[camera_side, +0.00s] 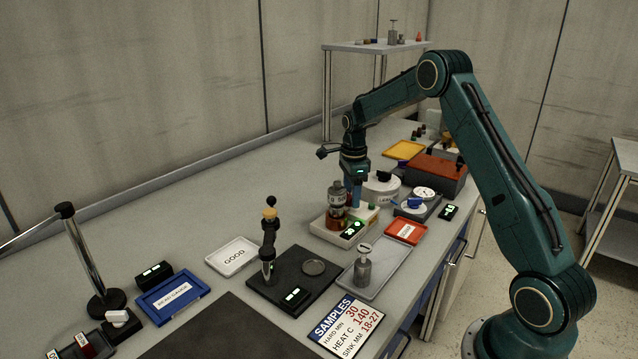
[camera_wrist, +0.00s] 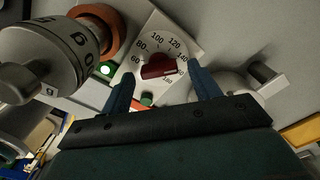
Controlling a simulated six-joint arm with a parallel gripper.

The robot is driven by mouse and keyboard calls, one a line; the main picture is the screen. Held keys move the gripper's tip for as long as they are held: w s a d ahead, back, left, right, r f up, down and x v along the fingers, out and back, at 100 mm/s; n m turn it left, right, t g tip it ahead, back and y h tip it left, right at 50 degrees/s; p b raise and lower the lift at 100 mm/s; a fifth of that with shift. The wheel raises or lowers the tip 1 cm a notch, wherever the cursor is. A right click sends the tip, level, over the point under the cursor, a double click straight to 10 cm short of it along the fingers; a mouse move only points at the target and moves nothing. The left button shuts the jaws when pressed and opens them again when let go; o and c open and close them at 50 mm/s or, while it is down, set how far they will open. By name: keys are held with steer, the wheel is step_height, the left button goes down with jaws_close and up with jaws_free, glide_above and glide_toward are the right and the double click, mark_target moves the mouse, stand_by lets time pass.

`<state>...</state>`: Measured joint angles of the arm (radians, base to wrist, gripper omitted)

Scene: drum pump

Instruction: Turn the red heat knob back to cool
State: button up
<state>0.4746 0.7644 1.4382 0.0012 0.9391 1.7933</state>
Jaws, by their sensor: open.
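The red heat knob (camera_wrist: 158,66) sits on a pale dial plate (camera_wrist: 155,35) printed with numbers from 60 upward, in the wrist view. It looks turned toward the high-number side on the right; its exact setting is hard to read. My gripper (camera_wrist: 162,90) is open, with one blue finger on each side of the knob in the picture and nothing between them gripped. In the side view my gripper (camera_side: 355,193) points down over the cream heater unit (camera_side: 322,228), and the knob is hidden there.
An amber jar (camera_side: 337,212) with a grey weight on top (camera_wrist: 70,50) stands close to the left of my fingers. A green button (camera_wrist: 147,99) lies near the knob. White round devices (camera_side: 381,188) stand to the right, and a red tray (camera_side: 405,232) lies in front.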

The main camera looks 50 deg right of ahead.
steer(key=shift+f, duration=0.1)
steer(key=c, duration=1)
